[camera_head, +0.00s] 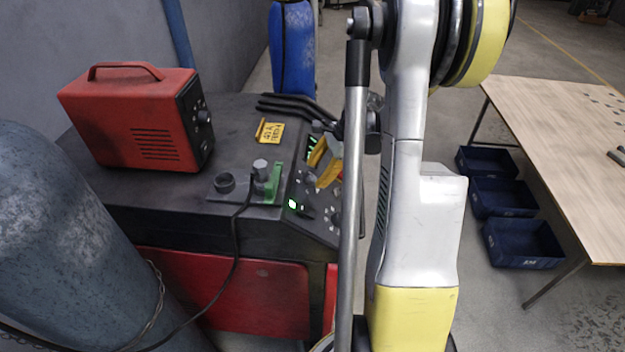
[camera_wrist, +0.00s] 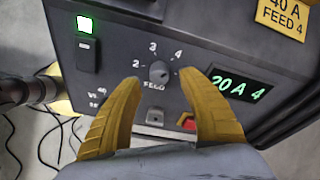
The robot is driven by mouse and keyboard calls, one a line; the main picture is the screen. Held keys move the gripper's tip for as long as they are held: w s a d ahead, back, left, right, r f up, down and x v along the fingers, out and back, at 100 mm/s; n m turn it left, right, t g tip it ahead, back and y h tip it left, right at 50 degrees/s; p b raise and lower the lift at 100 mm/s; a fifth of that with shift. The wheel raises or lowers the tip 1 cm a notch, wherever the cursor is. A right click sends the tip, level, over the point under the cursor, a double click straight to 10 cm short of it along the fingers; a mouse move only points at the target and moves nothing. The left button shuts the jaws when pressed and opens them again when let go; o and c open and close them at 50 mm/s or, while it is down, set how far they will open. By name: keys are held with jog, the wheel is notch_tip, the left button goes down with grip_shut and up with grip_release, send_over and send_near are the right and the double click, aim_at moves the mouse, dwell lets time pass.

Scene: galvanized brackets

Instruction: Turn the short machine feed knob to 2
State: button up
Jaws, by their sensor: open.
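The feed knob (camera_wrist: 159,73) is a small grey dial on the dark front panel of the machine (camera_head: 130,215), above the word FEED. The numbers 2, 3 and 4 arc over it, with 2 at its left. The knob's pointer is too small to read surely. A green display (camera_wrist: 238,90) beside it reads 20 A 4. My gripper (camera_wrist: 160,78) is open, its yellow fingers pointing at the panel with the knob between the tips in the wrist view. I cannot tell whether they touch it. In the head view my gripper (camera_head: 323,162) is at the panel, partly hidden by my arm.
A lit green switch (camera_wrist: 86,30) is left of the dial. A yellow tag (camera_wrist: 284,20) reads 40 A FEED 4. A red box (camera_head: 130,115) stands on the machine top. A gas cylinder (camera_head: 70,240) stands at left. Blue bins (camera_head: 522,243) and a wooden table (camera_head: 560,130) are at right.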

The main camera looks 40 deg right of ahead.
jog(key=shift+x, duration=1.45)
grip_shut()
